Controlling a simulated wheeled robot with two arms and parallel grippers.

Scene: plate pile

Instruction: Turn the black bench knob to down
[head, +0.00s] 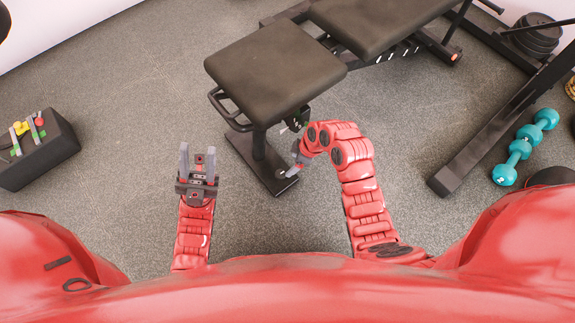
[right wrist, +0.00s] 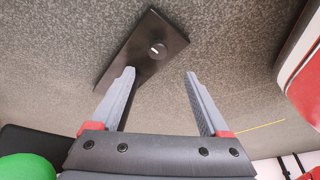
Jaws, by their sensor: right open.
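The bench (head: 275,75) has a dark padded seat on a black post and foot. A small dark bracket (head: 298,120) with pale marks sits under the seat's near right edge; I cannot tell whether the black knob is on it. My right gripper (head: 292,162) is beside the post, low under the seat, partly hidden by its own arm. In the right wrist view its fingers (right wrist: 160,85) are apart with nothing between them. My left gripper (head: 198,162) is open and empty, left of the bench foot.
A dark box (head: 40,155) with coloured items on it stands at the left. Teal dumbbells (head: 520,150) lie at the right beside a black rack beam (head: 495,130). The grey floor (head: 130,110) left of the bench is clear. A green round thing (right wrist: 20,168) shows in the right wrist view.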

